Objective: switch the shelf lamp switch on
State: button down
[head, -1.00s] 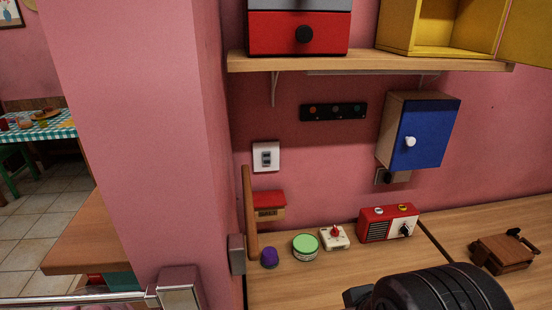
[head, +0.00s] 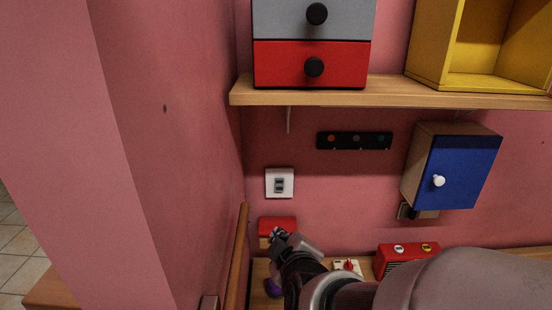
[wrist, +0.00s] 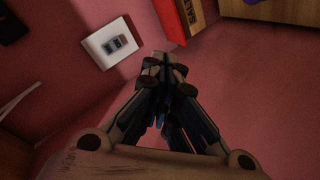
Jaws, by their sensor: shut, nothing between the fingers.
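A white wall switch plate (head: 287,174) with a small grey rocker (head: 279,185) is on the pink wall below the wooden shelf in the head view. It also shows at upper left in the wrist view (wrist: 94,45). I cannot tell which way its rocker is tipped. My gripper (head: 277,234) is shut and empty, just below the plate in the head view and in front of the red box. In the wrist view its fingertips (wrist: 164,68) are at the centre, to the lower right of the plate and apart from it in the picture.
A red box (head: 277,223) is behind my gripper. A dark panel (head: 354,141) with several small knobs or lights is to the right. The shelf (head: 400,92) is overhead. A blue-doored cabinet (head: 466,175) and a red radio (head: 405,258) are further right. A wall corner is close on the left.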

aim_at(279, 185)
jog(key=shift+w+a+r+n+t+h+p, duration=0.15)
jog(key=shift+w+a+n+t+h+p, duration=0.2)
jog(key=shift+w+n+t, duration=0.5)
jog(key=shift+w+a+r+n+t+h+p, duration=0.15)
jog(key=shift+a+n+t+h+p, duration=0.3)
jog(key=shift+n, duration=0.7)
jog(key=shift+w+a+r+n+t+h+p, duration=0.15)
jog(key=shift+w+a+n+t+h, duration=0.15)
jog(key=shift+w+n+t, duration=0.45)
jog(key=shift+n, duration=0.25)
jog(key=w+b, duration=0.1)
jog(key=w, duration=0.3)
jog(key=w+f+b, duration=0.1)
jog(key=w, duration=0.4)
jog(key=w+b, duration=0.1)
jog(key=w, duration=0.3)
jog(key=shift+w+f, duration=0.3)
jog(key=shift+f, duration=0.1)
